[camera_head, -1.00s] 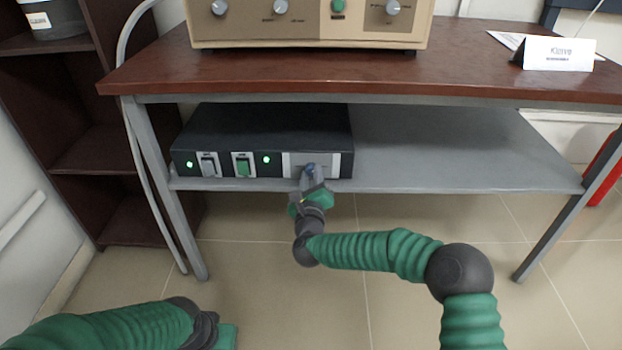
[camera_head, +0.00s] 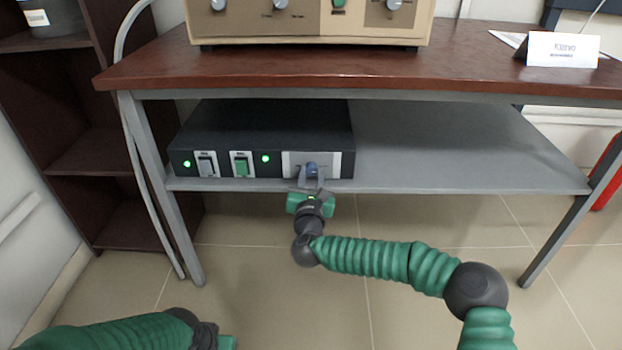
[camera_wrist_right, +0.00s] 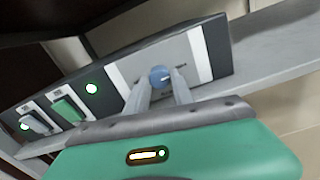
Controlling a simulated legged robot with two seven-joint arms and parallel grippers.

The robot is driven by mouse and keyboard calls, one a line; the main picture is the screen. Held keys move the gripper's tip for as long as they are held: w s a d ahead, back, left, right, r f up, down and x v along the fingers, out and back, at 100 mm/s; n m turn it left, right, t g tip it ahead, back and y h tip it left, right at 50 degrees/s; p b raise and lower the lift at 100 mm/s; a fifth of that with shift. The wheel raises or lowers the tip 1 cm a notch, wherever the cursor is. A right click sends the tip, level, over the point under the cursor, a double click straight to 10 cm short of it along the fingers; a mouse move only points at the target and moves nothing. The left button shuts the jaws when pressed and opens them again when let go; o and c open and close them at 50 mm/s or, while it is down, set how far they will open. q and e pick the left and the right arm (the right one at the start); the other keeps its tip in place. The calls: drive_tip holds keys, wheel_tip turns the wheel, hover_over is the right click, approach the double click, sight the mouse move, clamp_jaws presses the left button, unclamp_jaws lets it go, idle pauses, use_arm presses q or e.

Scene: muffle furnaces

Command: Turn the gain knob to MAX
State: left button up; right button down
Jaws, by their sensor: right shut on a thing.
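The gain knob is a small blue knob (camera_head: 311,169) on the silver panel (camera_head: 331,160) at the right end of a black box's front. It also shows in the right wrist view (camera_wrist_right: 160,77). My right gripper (camera_head: 312,177) reaches it from the front and is shut on it, one finger on each side. In the right wrist view the fingers (camera_wrist_right: 160,88) flank the knob, and the panel's small print is too blurred to read. My left arm (camera_head: 130,330) shows at the lower left; its fingers are not visible.
The black box (camera_head: 260,130) stands on the grey lower shelf (camera_head: 450,160), with two switches and green lights on its front. The shelf right of it is clear. The wooden tabletop (camera_head: 300,75) above carries a beige instrument (camera_head: 310,25) and a white sign (camera_head: 563,50).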

drive_tip(key=shift+f+m, duration=0.3)
drive_tip(key=shift+f, duration=0.05)
drive_tip(key=c, duration=1.3)
unclamp_jaws()
drive_tip(key=shift+o, duration=1)
drive_tip(key=shift+r, duration=0.2)
drive_tip(key=s+p, duration=0.7)
drive_tip(key=s, duration=0.9)
drive_tip(key=shift+s+p, duration=0.35)
drive_tip(key=shift+s, duration=0.05)
